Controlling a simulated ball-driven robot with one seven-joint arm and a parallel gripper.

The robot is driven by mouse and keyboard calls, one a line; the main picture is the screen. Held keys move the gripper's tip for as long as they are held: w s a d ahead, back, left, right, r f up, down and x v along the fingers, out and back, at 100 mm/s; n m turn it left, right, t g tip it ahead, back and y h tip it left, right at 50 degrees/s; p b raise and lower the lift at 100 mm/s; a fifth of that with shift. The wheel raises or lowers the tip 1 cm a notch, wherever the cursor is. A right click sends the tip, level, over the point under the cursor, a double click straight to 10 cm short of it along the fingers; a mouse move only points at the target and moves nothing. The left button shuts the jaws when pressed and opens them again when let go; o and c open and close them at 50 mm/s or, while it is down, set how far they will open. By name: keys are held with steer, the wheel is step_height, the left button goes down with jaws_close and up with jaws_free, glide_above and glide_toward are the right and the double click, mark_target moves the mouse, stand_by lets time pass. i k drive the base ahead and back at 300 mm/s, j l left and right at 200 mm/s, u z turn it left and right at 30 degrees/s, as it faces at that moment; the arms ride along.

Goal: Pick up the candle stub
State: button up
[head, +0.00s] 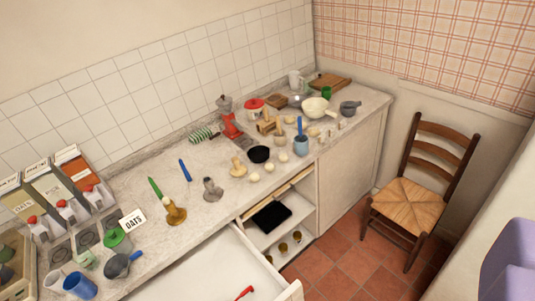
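No separate candle stub can be made out with certainty. An amber-brown candle holder (174,212) stands upright near the counter's front edge, left of centre. A short pale piece, possibly the stub, seems to stand in its top, but it is too small to tell. A green candle (155,187) and a blue candle (185,170) lie behind it. A grey candlestick (212,190) and a pale wooden one (239,168) stand to its right. The fingers of my gripper are not in view.
The stone counter (135,190) is crowded at its left and right ends. An open drawer (215,270) juts out below the holder. A wooden chair (420,190) stands at right on the tiled floor (335,270). A purple shape (510,265) fills the lower right corner.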

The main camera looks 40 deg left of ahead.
mark_target(166, 200)
steer(key=i+l, duration=0.15)
steer(key=i, duration=0.35)
steer(key=i+l+z, duration=0.1)
steer(key=i, duration=0.4)
steer(key=i+u, duration=0.65)
steer(key=u, duration=0.15)
steer(key=i+l+u, duration=0.15)
steer(key=i+u, duration=0.4)
steer(key=u, duration=0.3)
steer(key=i+u, duration=0.2)
steer(key=u, duration=0.25)
steer(key=i+l+u, duration=0.15)
steer(key=u, duration=0.35)
steer(key=i+l+u, duration=0.15)
steer(key=u, duration=0.3)
steer(key=i+l+u, duration=0.2)
steer(key=i+u, duration=0.2)
steer(key=i+l+u, duration=0.35)
steer(key=k+j, duration=0.1)
